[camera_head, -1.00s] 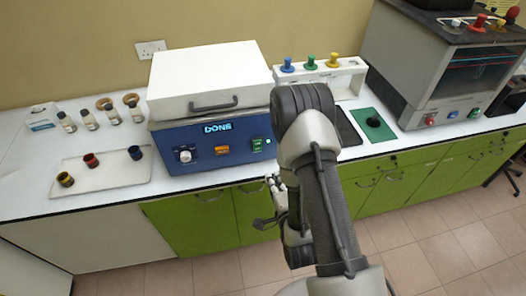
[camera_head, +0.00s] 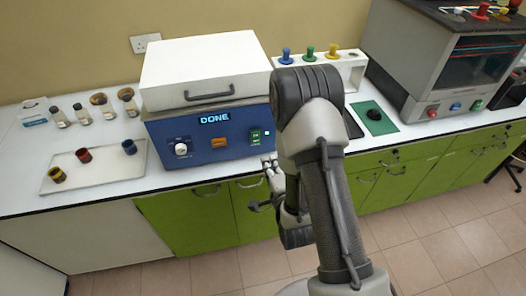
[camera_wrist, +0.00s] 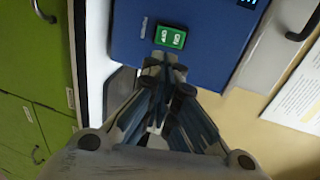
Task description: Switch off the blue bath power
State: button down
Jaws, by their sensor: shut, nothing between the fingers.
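The blue bath (camera_head: 200,157) stands on the white bench with its white lid closed. Its display (camera_head: 215,118) reads DONE. My gripper (camera_head: 268,161) is in front of the bench edge, just below the switch in the head view. In the wrist view my gripper (camera_wrist: 165,58) is shut and empty, its tips pointing at the green switch (camera_wrist: 171,37) and overlapping its lower edge. I cannot tell whether they touch.
A tray (camera_head: 100,178) with several small cups lies left of the bath, with bottles behind it. A white rack (camera_head: 350,68) with coloured plungers stands right of the bath. A grey machine (camera_head: 420,70) is farther right. Green cabinets are below.

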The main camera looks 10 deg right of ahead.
aim_at(256, 137)
jog(key=w, duration=0.3)
jog(key=w+f, duration=0.1)
jog(key=w, duration=0.5)
jog(key=shift+w+f, duration=0.2)
jog(key=shift+f, duration=0.15)
jog(key=shift+b, duration=0.3)
jog(key=t+b, duration=0.1)
jog(key=b, duration=0.2)
jog(key=shift+w+f, duration=0.15)
jog(key=shift+w, duration=0.2)
